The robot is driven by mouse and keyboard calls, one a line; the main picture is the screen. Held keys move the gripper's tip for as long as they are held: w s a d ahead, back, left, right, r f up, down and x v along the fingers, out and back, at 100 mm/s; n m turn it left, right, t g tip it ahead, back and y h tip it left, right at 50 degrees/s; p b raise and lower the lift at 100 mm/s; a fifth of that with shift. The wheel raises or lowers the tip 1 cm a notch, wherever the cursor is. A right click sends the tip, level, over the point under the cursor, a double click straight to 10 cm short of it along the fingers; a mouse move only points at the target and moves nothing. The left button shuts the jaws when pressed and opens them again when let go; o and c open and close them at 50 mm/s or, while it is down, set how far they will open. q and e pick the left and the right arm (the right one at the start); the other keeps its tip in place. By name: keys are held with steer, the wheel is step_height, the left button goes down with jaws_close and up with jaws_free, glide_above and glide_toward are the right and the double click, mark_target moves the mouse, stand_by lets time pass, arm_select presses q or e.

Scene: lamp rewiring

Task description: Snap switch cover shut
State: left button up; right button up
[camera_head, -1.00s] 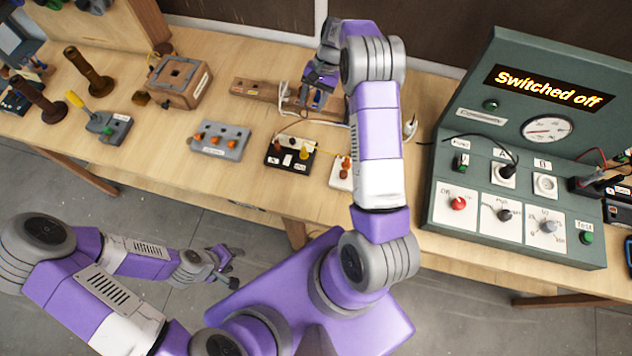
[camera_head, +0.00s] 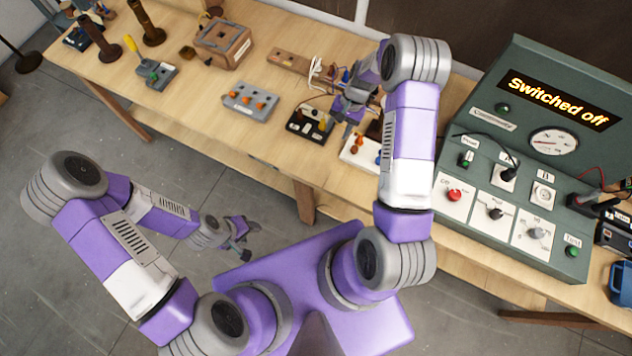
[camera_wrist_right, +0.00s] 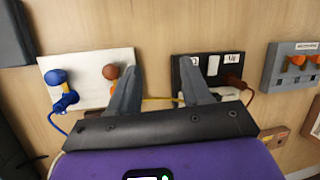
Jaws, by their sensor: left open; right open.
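A black terminal block (camera_head: 307,127) and a white terminal block (camera_head: 362,154) sit side by side near the table's front edge. I cannot tell which part is the switch cover. My right gripper (camera_head: 350,122) is open above the gap between these blocks. In the right wrist view its fingers (camera_wrist_right: 160,82) point at the white block (camera_wrist_right: 85,82) with blue and brown knobs and the black block (camera_wrist_right: 208,68) with white labels. A yellow wire passes behind the fingers, which partly hide both blocks. My left gripper (camera_head: 238,238) is open and empty, low in front of the table.
A grey block with orange knobs (camera_head: 250,101) lies left of the black block. A wooden box (camera_head: 222,42) and a yellow-handled tool (camera_head: 132,48) are further left. A large green test panel (camera_head: 500,190) reading "Switched off" stands on the right. Loose wires run near my right gripper.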

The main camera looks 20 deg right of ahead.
steer(key=s+a+f+n, duration=0.1)
steer(key=s+a+f, duration=0.1)
steer(key=s+a, duration=0.1)
steer(key=s+a+f+n, duration=0.1)
steer(key=s+a+f, duration=0.4)
steer(key=s+a, duration=0.1)
steer(key=shift+s+a+f+n+h, duration=0.25)
steer(key=shift+s+f+n+h, duration=0.05)
steer(key=shift+s+n, duration=0.1)
arm_select(q)
steer(key=shift+s+f+b, duration=0.2)
steer(key=shift+f+b, duration=0.9)
steer(key=shift+s+f+b, duration=0.2)
steer(key=shift+f+b, duration=0.9)
arm_select(e)
steer(key=s+a+f+n+t, duration=0.1)
steer(key=s+a+f, duration=0.3)
steer(key=s+a, duration=0.1)
steer(key=shift+s+a+f+n, duration=0.15)
steer(key=shift+s+a+n, duration=0.25)
steer(key=shift+s, duration=0.25)
steer(key=shift+d, duration=0.1)
